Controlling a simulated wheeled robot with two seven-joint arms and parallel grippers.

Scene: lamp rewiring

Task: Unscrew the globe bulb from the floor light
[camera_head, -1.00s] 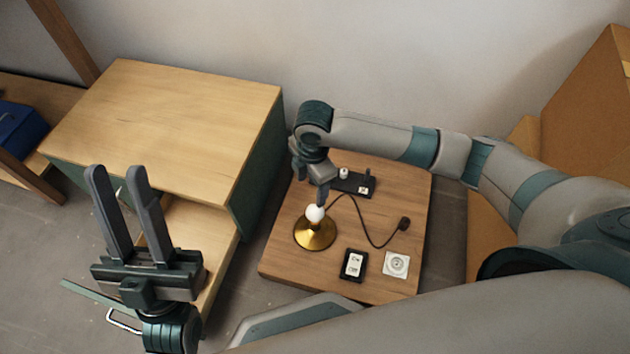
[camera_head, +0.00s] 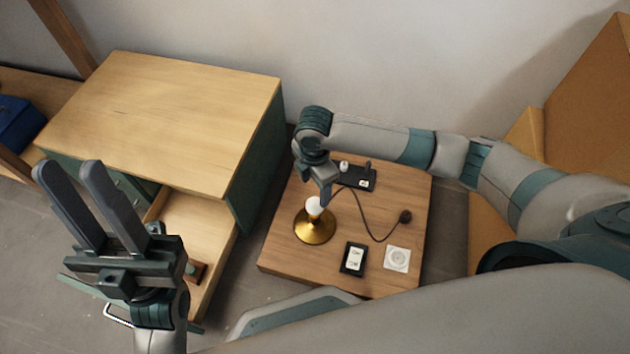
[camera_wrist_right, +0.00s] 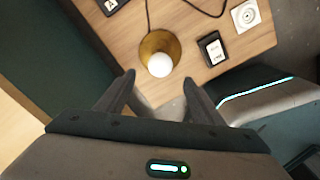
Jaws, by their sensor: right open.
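The floor light has a round brass base (camera_head: 314,228) on the low wooden table, with a white globe bulb (camera_head: 314,206) on top. In the right wrist view the globe bulb (camera_wrist_right: 159,65) sits over the brass base (camera_wrist_right: 158,44), just beyond the fingertips. My right gripper (camera_head: 325,196) is above and beside the bulb in the head view. In the right wrist view the right gripper (camera_wrist_right: 158,84) is open and empty, its fingers either side of the bulb's near side. My left gripper (camera_head: 66,170) is open and empty, raised in front of the cabinet.
A wooden cabinet (camera_head: 170,110) with an open drawer (camera_head: 190,225) stands to the left.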

